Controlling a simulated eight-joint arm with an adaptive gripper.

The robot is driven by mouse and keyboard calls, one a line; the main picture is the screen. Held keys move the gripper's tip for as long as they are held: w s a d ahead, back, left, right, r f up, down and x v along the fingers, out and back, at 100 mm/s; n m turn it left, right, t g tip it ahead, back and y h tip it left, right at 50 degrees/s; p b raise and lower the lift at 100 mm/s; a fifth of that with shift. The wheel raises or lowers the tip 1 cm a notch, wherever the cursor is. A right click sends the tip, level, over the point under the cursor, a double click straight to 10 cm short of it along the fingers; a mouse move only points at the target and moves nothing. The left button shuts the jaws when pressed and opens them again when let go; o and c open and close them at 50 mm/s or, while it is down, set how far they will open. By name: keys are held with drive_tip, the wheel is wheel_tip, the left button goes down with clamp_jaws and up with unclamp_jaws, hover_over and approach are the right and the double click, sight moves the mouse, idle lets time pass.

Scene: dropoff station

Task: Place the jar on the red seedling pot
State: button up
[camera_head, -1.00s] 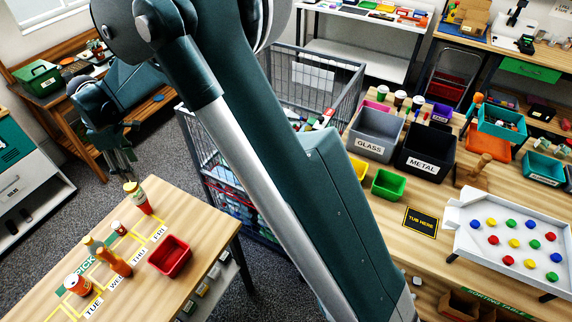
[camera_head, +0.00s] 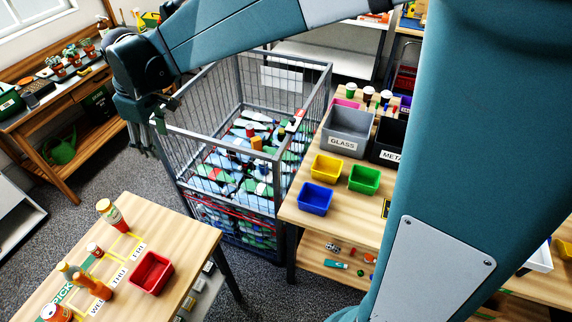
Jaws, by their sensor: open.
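A red square pot (camera_head: 150,273) stands upright on the small wooden pick table at lower left, and it looks empty. Left of it are several red-orange containers: a tall yellow-capped bottle (camera_head: 112,214), a small short jar (camera_head: 94,250), a brown-orange bottle (camera_head: 93,285) and a wide round container (camera_head: 55,312) cut by the bottom edge. Which one is meant as the jar I cannot tell for sure. My gripper (camera_head: 146,143) is open and points down at upper left, beside the wire cage and apart from the containers. I see nothing held in it.
A wire cage (camera_head: 240,172) full of bottles stands behind the pick table (camera_head: 190,238). Yellow (camera_head: 326,168), green (camera_head: 364,180) and blue (camera_head: 315,198) pots and a grey GLASS bin (camera_head: 346,132) are on the sorting table. My arm hides much of the right side.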

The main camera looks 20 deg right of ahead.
drive_tip(key=s+d+r+m+t, duration=0.1)
drive_tip(key=s+d+r+m, duration=0.2)
drive_tip(key=s+d, duration=0.5)
drive_tip(key=s+d+r+m+t, duration=0.1)
drive_tip(key=s+d+r+m, duration=0.3)
drive_tip(key=d, duration=0.7)
drive_tip(key=s+d+f+m+t, duration=0.1)
drive_tip(key=s+d+f+m, duration=0.1)
drive_tip(key=s+d, duration=0.4)
drive_tip(key=s+d+f+m+t+h, duration=0.1)
drive_tip(key=s+d+f+m, duration=0.1)
drive_tip(key=s+d+f, duration=0.2)
drive_tip(key=s+d, duration=0.2)
drive_tip(key=s, duration=0.2)
drive_tip(key=shift+s+t, duration=0.4)
